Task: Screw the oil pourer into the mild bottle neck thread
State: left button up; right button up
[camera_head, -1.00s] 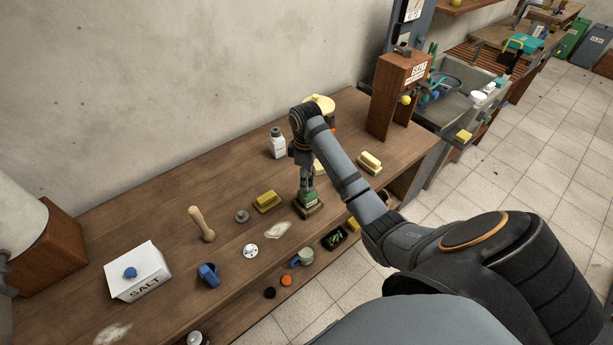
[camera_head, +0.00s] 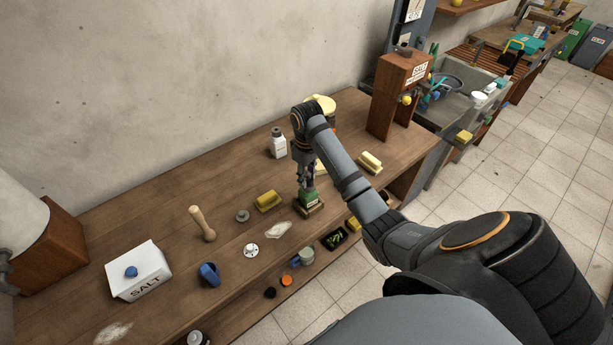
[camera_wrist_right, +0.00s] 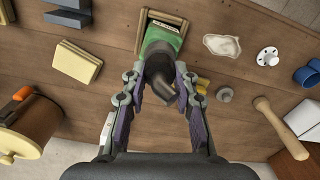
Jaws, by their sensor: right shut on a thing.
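A green bottle (camera_head: 309,196) with a pale label stands in a wooden holder (camera_head: 307,211) near the front edge of the bench. The bottle (camera_wrist_right: 162,41) and holder (camera_wrist_right: 143,22) show at the top of the right wrist view; the label is too small to read. My right gripper (camera_head: 306,179) points down over the bottle. In the wrist view my right gripper (camera_wrist_right: 160,84) is shut on a dark oil pourer (camera_wrist_right: 159,68) with a bent spout, right over the bottle's neck. The pourer hides the thread, so I cannot tell how far it is seated. My left gripper is out of view.
A yellow block (camera_head: 267,201), a grey knob (camera_head: 242,216) and a wooden pestle (camera_head: 202,223) lie left of the holder. A white shaker bottle (camera_head: 277,145) stands behind. A wooden salt dispenser (camera_head: 390,105) stands at the bench's right end. A salt box (camera_head: 137,270) is at the left.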

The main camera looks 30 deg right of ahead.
jog(key=m, duration=0.5)
jog(key=shift+s+f+m, duration=0.15)
jog(key=shift+f+m, duration=0.1)
jog(key=shift+m, duration=0.15)
jog(key=o, duration=0.6)
jog(key=shift+d+f, duration=0.1)
